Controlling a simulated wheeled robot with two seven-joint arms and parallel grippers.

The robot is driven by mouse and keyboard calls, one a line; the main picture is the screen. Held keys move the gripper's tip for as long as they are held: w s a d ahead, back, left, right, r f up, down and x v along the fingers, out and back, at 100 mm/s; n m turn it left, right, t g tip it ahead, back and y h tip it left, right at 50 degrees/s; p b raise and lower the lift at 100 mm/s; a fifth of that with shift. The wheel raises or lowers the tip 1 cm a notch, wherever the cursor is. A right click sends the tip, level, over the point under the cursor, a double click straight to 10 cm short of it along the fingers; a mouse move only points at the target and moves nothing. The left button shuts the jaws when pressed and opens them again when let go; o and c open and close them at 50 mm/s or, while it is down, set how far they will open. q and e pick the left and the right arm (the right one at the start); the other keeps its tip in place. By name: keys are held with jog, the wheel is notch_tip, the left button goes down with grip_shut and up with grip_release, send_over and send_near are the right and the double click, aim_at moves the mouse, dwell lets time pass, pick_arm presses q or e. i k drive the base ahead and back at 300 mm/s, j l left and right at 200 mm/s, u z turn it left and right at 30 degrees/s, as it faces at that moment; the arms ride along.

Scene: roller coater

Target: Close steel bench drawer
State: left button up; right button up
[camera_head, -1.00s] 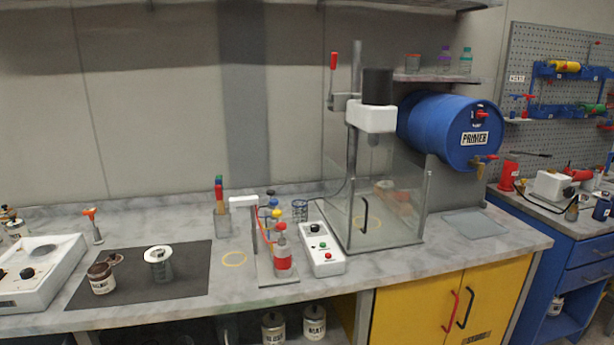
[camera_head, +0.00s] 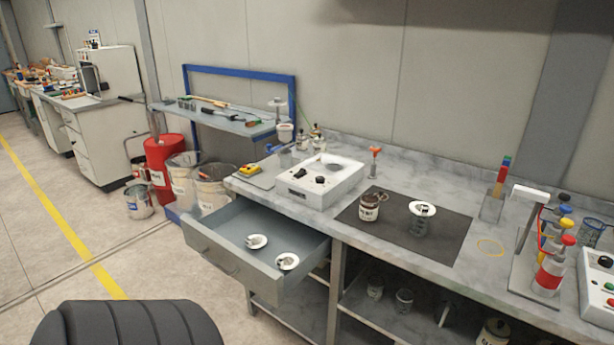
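The steel bench drawer (camera_head: 215,262) is grey and pulled well out from under the left end of the marble-topped bench (camera_head: 400,180). Its front panel faces the lower left, and a handle shows faintly on it. Two small round white-rimmed items (camera_head: 257,241) (camera_head: 288,261) lie inside on the drawer floor. Neither of my grippers is in view. A dark ribbed rounded shape, which I take to be part of my own body, fills the bottom left in front of the drawer.
A white instrument (camera_head: 318,182) sits on the bench above the drawer. Buckets (camera_head: 212,187) and a red drum (camera_head: 165,160) stand on the floor left of it. Open shelves (camera_head: 390,312) lie under the bench to the right. The floor by the yellow line (camera_head: 60,220) is clear.

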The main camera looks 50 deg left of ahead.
aim_at(220, 237)
jog(key=u, duration=2.25)
